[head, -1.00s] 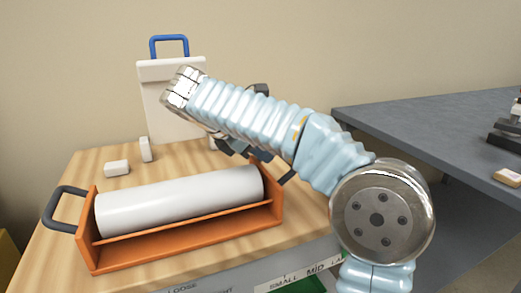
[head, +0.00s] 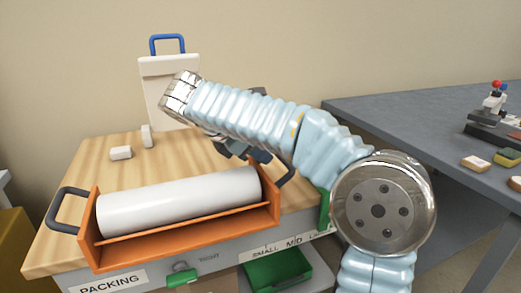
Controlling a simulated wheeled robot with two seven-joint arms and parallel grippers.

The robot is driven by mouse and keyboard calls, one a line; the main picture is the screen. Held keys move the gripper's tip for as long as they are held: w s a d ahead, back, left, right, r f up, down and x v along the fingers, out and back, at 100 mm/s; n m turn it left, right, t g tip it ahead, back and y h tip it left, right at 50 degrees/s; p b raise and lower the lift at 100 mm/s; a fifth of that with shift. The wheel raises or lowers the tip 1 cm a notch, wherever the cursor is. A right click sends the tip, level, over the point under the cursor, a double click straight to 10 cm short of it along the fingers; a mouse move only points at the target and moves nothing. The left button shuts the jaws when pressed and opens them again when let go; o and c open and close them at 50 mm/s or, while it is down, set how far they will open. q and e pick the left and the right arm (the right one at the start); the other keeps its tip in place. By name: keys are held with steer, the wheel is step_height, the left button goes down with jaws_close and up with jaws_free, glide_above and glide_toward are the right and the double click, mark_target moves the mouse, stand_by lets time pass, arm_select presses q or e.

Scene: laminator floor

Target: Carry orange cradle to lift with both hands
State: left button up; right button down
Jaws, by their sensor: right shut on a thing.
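The orange cradle (head: 190,243) shows at the lower left with a white roll (head: 180,200) lying in it. It overlaps the front edge of the wooden bench top in the picture. Its dark left handle (head: 63,210) is bare, with no gripper on it. My right gripper (head: 268,162) is at the cradle's right end, shut on the right handle (head: 287,176). My own forearm and wrist hide part of the grip. My left gripper is out of view. I see no lift.
The wooden bench (head: 98,172) carries small white blocks (head: 120,152) and a white board with a blue handle (head: 160,88). A green bin (head: 275,270) sits below its front. A grey table (head: 400,115) with small items stands at the right.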

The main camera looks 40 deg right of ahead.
steer(key=shift+s+a, duration=0.1)
steer(key=shift+s, duration=0.2)
steer(key=c, duration=1)
jaws_free()
steer(key=shift+a+r, duration=0.1)
steer(key=v, duration=1)
steer(key=shift+w, duration=0.1)
steer(key=shift+v, duration=1.8)
